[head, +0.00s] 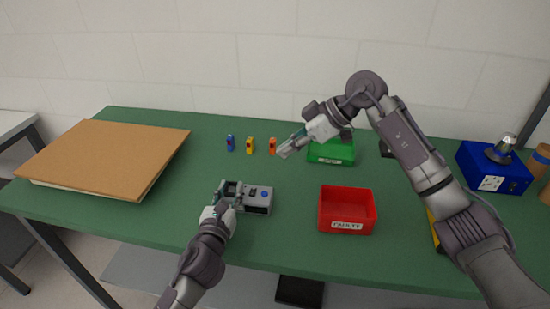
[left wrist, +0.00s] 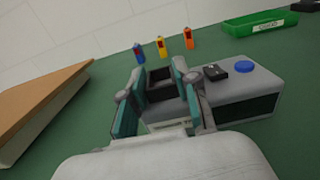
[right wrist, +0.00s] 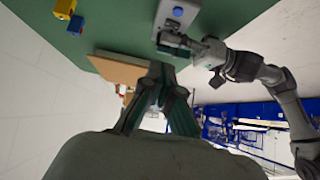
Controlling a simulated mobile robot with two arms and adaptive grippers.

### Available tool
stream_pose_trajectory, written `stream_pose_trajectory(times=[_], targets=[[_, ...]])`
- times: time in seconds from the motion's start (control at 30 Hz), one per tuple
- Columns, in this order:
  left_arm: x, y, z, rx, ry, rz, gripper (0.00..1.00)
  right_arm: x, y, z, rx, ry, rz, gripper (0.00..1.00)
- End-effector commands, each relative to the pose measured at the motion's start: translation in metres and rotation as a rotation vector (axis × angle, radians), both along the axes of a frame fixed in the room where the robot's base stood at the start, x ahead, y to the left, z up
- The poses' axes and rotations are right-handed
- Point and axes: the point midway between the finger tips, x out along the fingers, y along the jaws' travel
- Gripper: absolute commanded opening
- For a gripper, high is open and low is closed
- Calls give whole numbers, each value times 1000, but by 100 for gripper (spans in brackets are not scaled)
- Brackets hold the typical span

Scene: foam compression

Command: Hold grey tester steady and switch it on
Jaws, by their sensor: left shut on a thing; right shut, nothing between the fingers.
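The grey tester (head: 258,203) lies on the green table in front of me, with a blue round button and a small black switch on its top. In the left wrist view the tester (left wrist: 240,98) shows its black switch (left wrist: 215,71) and blue button (left wrist: 245,67). My left gripper (head: 228,194) is shut on the tester's left end, around the part with dark slots. My right gripper (head: 288,152) is shut and empty, held above the table behind and right of the tester, near the green bin. The tester (right wrist: 176,18) also shows at the top of the right wrist view.
A red bin (head: 347,226) labelled FAULTY stands right of the tester; a green bin (head: 331,152) is behind. Blue (head: 230,143), yellow (head: 250,145) and orange (head: 272,146) small items stand at the back. A cardboard sheet (head: 105,155) lies left; a blue box (head: 492,170) stands far right.

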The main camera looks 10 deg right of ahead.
Motion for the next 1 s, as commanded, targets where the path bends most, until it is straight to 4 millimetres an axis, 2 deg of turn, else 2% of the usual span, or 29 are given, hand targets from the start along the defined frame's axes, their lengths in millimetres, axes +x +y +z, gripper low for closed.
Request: stream_pose_trajectory(times=[0.37,0.57,0.77,1.0], targets=[[0,0,1,1,-1,0,0,-1,-4,4,0,0,0,0],[0,0,0,1,-1,0,0,-13,1,7,23,71,10,0],[0,0,0,1,-1,0,0,-12,0,6,20,71,8,0],[0,0,0,1,-1,0,0,-11,14,-8,21,73,10,0]])
